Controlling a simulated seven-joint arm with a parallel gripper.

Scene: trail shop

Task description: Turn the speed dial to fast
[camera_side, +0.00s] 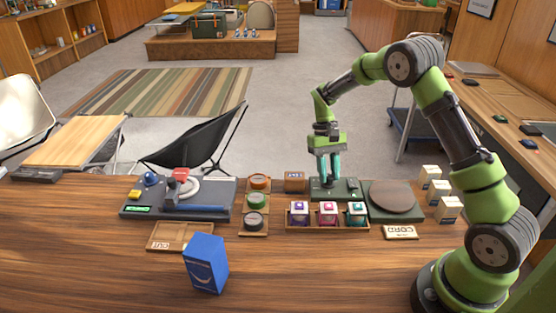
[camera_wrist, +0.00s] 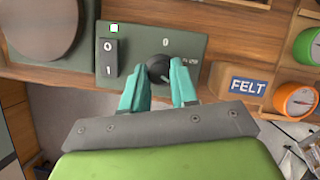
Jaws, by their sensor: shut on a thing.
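The speed dial (camera_wrist: 158,67) is a round black knob on a dark green control panel (camera_wrist: 195,45). A 0 is printed above it, and small lettering to its right is too blurred to read. My gripper (camera_wrist: 160,76) has its two teal fingers on either side of the dial and is shut on it. In the side view my gripper (camera_side: 331,180) points straight down onto the panel (camera_side: 350,186), and its fingers hide the dial. Which way the dial points is unclear.
A 0/1 rocker switch (camera_wrist: 109,58) and a lit green-edged square (camera_wrist: 114,28) sit left of the dial. A round brown-grey plate (camera_side: 392,197) on a green base adjoins the panel.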

